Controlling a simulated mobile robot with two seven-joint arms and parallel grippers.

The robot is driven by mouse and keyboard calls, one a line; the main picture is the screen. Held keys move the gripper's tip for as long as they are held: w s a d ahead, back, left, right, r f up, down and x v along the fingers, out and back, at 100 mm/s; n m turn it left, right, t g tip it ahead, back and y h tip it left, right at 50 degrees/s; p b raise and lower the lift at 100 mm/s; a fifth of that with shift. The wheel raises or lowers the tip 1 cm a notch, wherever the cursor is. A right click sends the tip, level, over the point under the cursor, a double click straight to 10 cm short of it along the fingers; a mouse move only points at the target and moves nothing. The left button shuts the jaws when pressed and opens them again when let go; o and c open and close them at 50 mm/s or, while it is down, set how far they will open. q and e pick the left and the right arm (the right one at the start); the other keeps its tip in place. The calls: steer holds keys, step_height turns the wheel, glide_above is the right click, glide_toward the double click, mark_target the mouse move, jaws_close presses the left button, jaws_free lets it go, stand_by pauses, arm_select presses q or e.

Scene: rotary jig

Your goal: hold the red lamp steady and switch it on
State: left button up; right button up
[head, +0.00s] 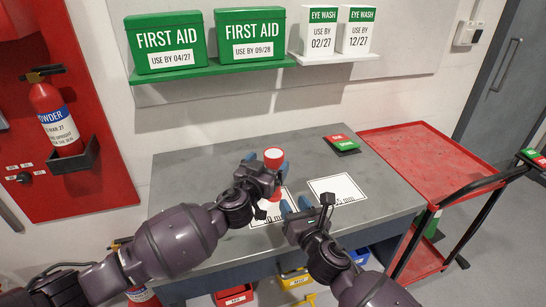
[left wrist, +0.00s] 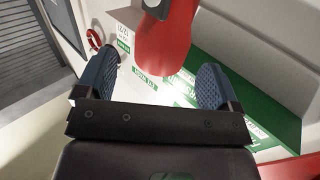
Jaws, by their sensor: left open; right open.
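The red lamp (head: 273,154) has a round pale top and stands near the middle of the grey table, partly hidden behind my left gripper. My left gripper (head: 267,165) is open, with its blue fingers on either side of the lamp's upper part. In the left wrist view the lamp's red body (left wrist: 165,40) shows between and beyond the spread fingers (left wrist: 155,82), with visible gaps to both. A grey part (left wrist: 155,7) sits on it at the top edge. My right gripper (head: 296,207) is open and empty, lower and to the right of the lamp.
Two white cards lie on the table, one by the lamp (head: 266,212) and one to the right (head: 337,189). A red and green block (head: 341,144) lies at the back right. A red trolley (head: 425,150) stands right of the table. A shelf (head: 215,70) holds boxes above.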

arm_select(q)
steer(key=shift+x, duration=2.15)
steer(key=c, duration=1.1)
arm_select(e)
steer(key=shift+c, duration=0.4)
arm_select(q)
steer(key=shift+o, duration=0.2)
arm_select(e)
jaws_close()
arm_select(q)
steer(key=shift+a, duration=0.1)
